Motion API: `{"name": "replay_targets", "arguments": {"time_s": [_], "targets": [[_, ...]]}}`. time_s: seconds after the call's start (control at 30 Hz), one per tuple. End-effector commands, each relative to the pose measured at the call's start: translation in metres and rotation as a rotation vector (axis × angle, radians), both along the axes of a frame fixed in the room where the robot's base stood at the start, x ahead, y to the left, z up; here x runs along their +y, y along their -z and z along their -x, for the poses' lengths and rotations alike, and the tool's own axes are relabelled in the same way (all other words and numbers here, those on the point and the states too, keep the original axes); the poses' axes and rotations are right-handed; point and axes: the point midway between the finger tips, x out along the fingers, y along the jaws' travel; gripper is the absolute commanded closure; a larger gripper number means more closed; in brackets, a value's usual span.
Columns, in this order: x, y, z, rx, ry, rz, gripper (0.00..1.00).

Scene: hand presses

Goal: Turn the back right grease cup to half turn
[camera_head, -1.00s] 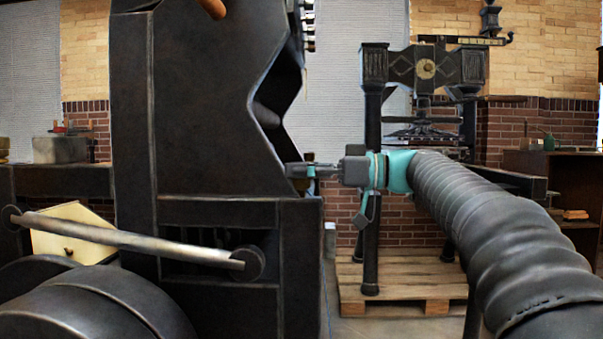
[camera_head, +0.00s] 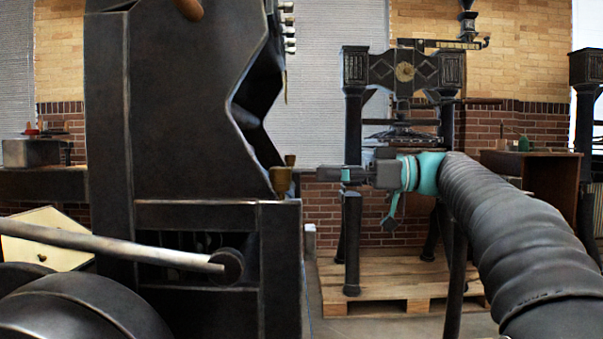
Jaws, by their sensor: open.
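Two small brass grease cups stand on the right-hand ledge of the big black press. The nearer, larger-looking cup (camera_head: 281,181) is at the front of the ledge, and the farther cup (camera_head: 290,160) shows just behind it. I cannot tell for sure which one is the back right cup, or read how far either is turned. My gripper (camera_head: 324,174) points left, to the right of both cups, open and empty, with a clear gap between it and them. Its fingers are seen edge-on, dark with teal parts.
The black press (camera_head: 185,110) fills the left half, with a steel crank bar (camera_head: 120,248) and a dark roller (camera_head: 80,310) in front. A second hand press (camera_head: 405,72) stands on a wooden pallet (camera_head: 385,290) behind my arm. Some floor shows between them.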

Motion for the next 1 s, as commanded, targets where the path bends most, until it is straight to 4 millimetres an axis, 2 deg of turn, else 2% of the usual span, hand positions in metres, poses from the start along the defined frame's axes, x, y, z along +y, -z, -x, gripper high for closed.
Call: {"name": "replay_targets", "arguments": {"time_s": [0.03, 0.2, 0.7, 0.77, 0.87, 1.0], "targets": [[-0.009, 0.000, 0.001, 0.000, 0.003, 0.000, 0.33], [-0.025, 0.000, 0.004, -0.001, 0.001, 0.001, 0.33], [-0.035, -0.001, 0.004, -0.001, 0.010, 0.000, 0.33], [-0.044, -0.001, 0.004, 0.000, 0.026, 0.001, 0.33], [-0.067, -0.002, 0.001, 0.002, 0.071, 0.000, 0.33], [-0.109, -0.002, -0.001, 0.007, 0.152, -0.003, 0.33]]}}
